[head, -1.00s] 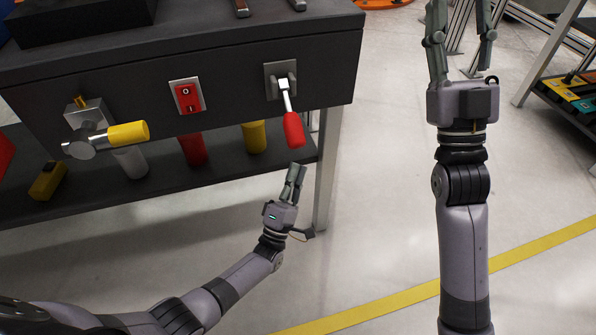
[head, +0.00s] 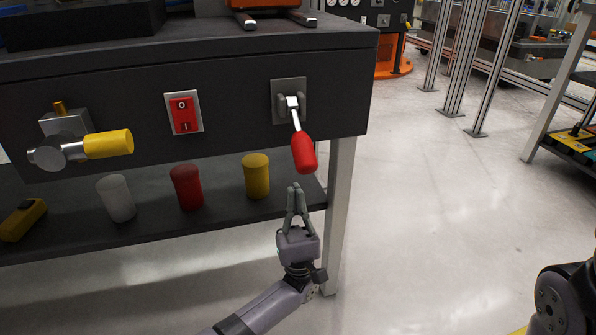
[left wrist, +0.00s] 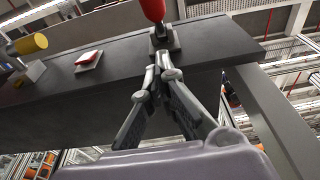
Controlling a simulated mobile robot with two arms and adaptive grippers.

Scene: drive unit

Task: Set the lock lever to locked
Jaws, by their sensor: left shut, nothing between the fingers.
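The lock lever (head: 303,152) has a red grip on a metal shaft. It is mounted on a grey square plate (head: 289,101) at the right end of the dark bench front, and its grip points down and outward. My left gripper (head: 296,188) is shut and empty just below the red grip, with a small gap in the head view. In the left wrist view the closed fingertips (left wrist: 162,70) point up toward the plate, and the red grip (left wrist: 152,9) is cut off by the top edge. My right gripper is out of view.
A red rocker switch (head: 183,114) and a valve with a yellow handle (head: 107,144) sit left of the lever. White, red and yellow cylinders (head: 257,176) stand on the shelf below. A metal bench leg (head: 339,215) is right of my left gripper. Open floor lies further right.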

